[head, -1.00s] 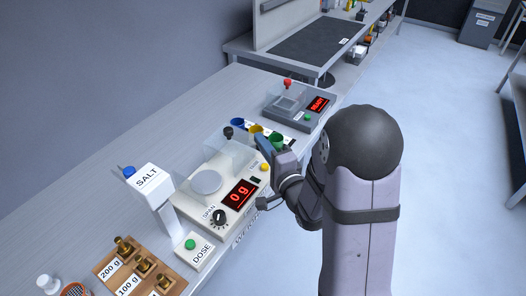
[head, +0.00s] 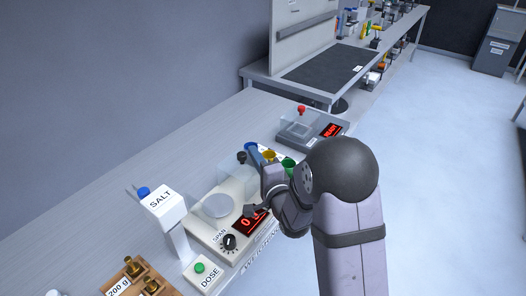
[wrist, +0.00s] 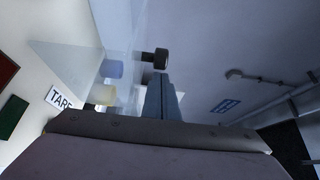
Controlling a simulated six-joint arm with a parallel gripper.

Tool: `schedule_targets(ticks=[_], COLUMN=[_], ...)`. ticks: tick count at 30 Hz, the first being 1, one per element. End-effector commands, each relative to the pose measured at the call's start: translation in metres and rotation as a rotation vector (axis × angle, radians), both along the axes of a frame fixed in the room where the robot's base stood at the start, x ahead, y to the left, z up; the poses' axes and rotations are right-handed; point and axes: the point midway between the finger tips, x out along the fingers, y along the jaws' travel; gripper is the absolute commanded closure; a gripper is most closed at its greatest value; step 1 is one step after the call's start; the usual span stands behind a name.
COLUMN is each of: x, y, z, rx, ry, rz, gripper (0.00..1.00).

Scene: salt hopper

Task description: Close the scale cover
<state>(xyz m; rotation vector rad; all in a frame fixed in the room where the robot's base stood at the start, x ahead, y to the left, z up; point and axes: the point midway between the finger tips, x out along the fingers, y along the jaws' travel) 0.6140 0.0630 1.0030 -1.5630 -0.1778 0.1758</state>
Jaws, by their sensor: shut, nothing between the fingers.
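The white scale (head: 204,231) stands on the bench, with a round pan (head: 217,205) and a red display reading 0, partly hidden by my arm. Its clear cover (head: 232,178) stands up at the far side of the pan, with a dark knob (head: 241,157). My gripper (head: 252,148) has its blue fingers shut and empty, just right of the knob in the head view. In the wrist view the fingers (wrist: 160,97) point toward the dark knob (wrist: 158,58), and the clear panel (wrist: 75,65) is to their left. I cannot tell whether they touch the knob.
Colored cups, one yellow (head: 268,155) and one green (head: 288,163), stand behind the gripper. The salt dispenser (head: 165,205), DOSE box (head: 202,273) and weight rack (head: 137,278) are near. A second device (head: 300,128) reads READY.

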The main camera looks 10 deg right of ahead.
Motion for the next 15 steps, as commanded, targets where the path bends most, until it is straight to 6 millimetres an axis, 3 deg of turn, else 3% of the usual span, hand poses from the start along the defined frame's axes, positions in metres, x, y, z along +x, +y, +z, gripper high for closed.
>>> schedule_targets(ticks=[15], x=[-0.0054], y=[0.0074], z=[-0.0005], rx=[-0.001], ry=[0.000], rz=[-0.002], gripper=[1.00])
